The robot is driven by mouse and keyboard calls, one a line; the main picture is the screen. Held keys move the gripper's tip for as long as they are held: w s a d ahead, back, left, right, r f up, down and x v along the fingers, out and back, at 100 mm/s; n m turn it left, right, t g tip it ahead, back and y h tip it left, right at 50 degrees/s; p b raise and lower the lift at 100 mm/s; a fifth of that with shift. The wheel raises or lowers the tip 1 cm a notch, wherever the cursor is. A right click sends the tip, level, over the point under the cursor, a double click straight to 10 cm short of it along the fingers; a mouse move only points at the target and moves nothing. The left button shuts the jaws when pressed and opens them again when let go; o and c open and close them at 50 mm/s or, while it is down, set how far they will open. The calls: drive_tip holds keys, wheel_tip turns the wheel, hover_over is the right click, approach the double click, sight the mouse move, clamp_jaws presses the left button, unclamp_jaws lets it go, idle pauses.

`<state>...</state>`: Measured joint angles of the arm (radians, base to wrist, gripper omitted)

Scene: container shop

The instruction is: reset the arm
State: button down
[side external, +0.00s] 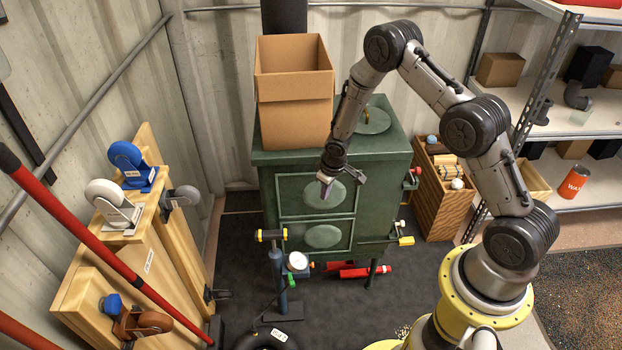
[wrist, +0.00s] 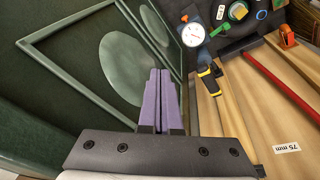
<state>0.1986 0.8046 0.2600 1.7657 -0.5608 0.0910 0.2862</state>
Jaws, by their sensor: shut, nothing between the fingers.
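In that view the green panelled front (wrist: 85,70) of the cabinet fills the left side, behind the fingers. I cannot tell the exact gap between the gripper and the cabinet front.
An open cardboard box (side external: 293,110) stands on the cabinet. A pump with a gauge (side external: 297,261) stands on the floor in front. Wooden boards with casters (side external: 128,165) and a red pole (side external: 100,245) are at left. A wooden crate (side external: 436,205) and shelves (side external: 570,125) are at right.

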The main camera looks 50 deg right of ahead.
drive_tip(key=s+a+r+t, duration=0.1)
drive_tip(key=s+r, duration=0.2)
drive_tip(key=r, duration=0.6)
drive_tip(key=s+a+r+m+h, duration=0.1)
drive_tip(key=s+a+r, duration=0.15)
drive_tip(key=r, duration=0.75)
drive_tip(key=s+r+t, duration=0.1)
drive_tip(key=s+r, duration=0.3)
drive_tip(key=r, duration=0.5)
drive_tip(key=s+a+r, duration=0.2)
drive_tip(key=s, duration=0.5)
drive_tip(key=s+a+r+y, duration=0.1)
drive_tip(key=s+a+r, duration=0.1)
drive_tip(key=s, duration=0.4)
drive_tip(key=s+a+r+t+y, duration=0.1)
drive_tip(key=s+a+r, duration=0.2)
drive_tip(key=s, duration=0.4)
drive_tip(key=shift+s+r, duration=0.3)
drive_tip(key=shift+r, duration=0.25)
